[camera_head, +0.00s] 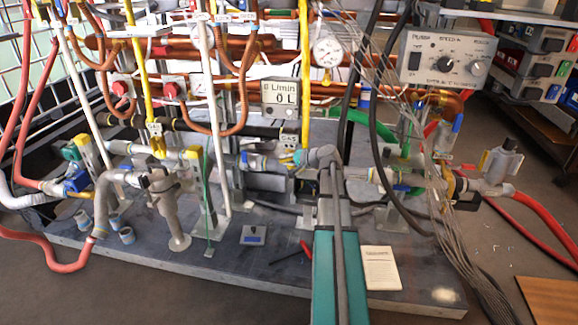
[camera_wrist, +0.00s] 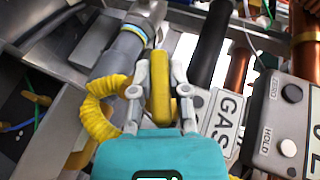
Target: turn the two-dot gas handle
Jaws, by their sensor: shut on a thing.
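My gripper (camera_wrist: 161,72) is shut on a yellow handle (camera_wrist: 160,95) in the wrist view, with one grey finger on each side of it. The handle stands beside a grey pipe with blue and yellow bands (camera_wrist: 128,45). A "GAS" label (camera_wrist: 226,112) lies just right of the fingers. In the head view my gripper (camera_head: 322,156) reaches the pipework near the centre, and a bit of yellow (camera_head: 299,157) shows at its left. The "GAS" label (camera_head: 289,139) is just above. I cannot make out dots on the handle.
A flow meter box (camera_head: 280,98) sits above the gripper; its buttons show at the wrist view's right. A yellow corrugated hose (camera_wrist: 97,115) curves close on the left. Dark cables (camera_head: 375,125) and a grey wire bundle (camera_head: 440,200) hang on the right. A pump box (camera_head: 447,58) is upper right.

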